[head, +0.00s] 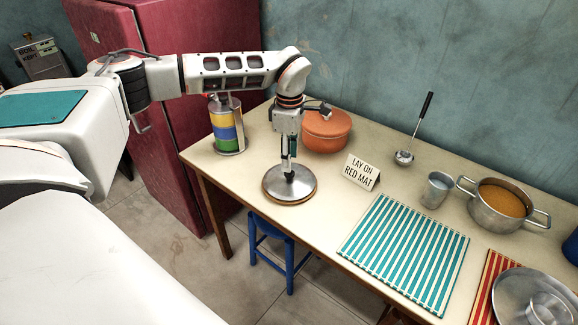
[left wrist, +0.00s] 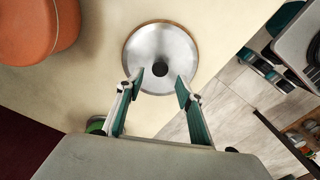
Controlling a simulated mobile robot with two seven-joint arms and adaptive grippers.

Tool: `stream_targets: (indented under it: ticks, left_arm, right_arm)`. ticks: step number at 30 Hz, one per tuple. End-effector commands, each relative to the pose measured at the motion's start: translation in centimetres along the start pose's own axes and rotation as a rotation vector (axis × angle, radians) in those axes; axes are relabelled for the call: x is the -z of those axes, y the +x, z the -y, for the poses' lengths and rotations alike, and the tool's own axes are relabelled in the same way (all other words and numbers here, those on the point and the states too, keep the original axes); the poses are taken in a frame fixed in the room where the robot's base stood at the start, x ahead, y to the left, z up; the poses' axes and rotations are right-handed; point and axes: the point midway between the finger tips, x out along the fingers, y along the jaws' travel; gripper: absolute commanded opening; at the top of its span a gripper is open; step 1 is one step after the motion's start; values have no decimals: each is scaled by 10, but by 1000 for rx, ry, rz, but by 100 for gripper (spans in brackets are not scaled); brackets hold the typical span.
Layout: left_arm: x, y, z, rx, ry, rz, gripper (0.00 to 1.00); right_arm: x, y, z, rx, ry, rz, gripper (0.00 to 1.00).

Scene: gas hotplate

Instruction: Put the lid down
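A round silver lid (head: 281,187) with a dark knob and a brown rim or base is below my left gripper (head: 288,168), near the left part of the table. I cannot tell whether it touches the tabletop. In the left wrist view the lid (left wrist: 160,45) faces me, its black knob between and slightly beyond the fingertips. The left gripper (left wrist: 161,85) has its fingers apart, with a gap on both sides of the knob. A red striped mat (head: 485,290) lies at the lower right. A sign (head: 361,172) reads "LAY ON RED MAT". My right gripper is not in view.
A round silvery thing (head: 507,291) covers part of the red mat. A teal striped mat (head: 405,250) lies bare. An orange pot (head: 327,131), striped can (head: 228,130), ladle (head: 405,157), metal cup (head: 436,190) and filled pot (head: 487,215) stand behind. A blue stool (head: 270,248) is below.

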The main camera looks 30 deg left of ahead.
Motion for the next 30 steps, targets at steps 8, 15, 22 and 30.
stream_targets:
  ticks: [8,15,22,30]
  left_arm:
    - [0,-54,0,-2,0,0,37]
    - [0,-69,0,1,-1,-1,37]
    - [0,-69,0,2,-1,-1,37]
    - [0,-69,0,1,-1,-1,37]
  right_arm:
    - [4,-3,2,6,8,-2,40]
    - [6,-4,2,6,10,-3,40]
    - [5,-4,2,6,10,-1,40]
    - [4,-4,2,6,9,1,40]
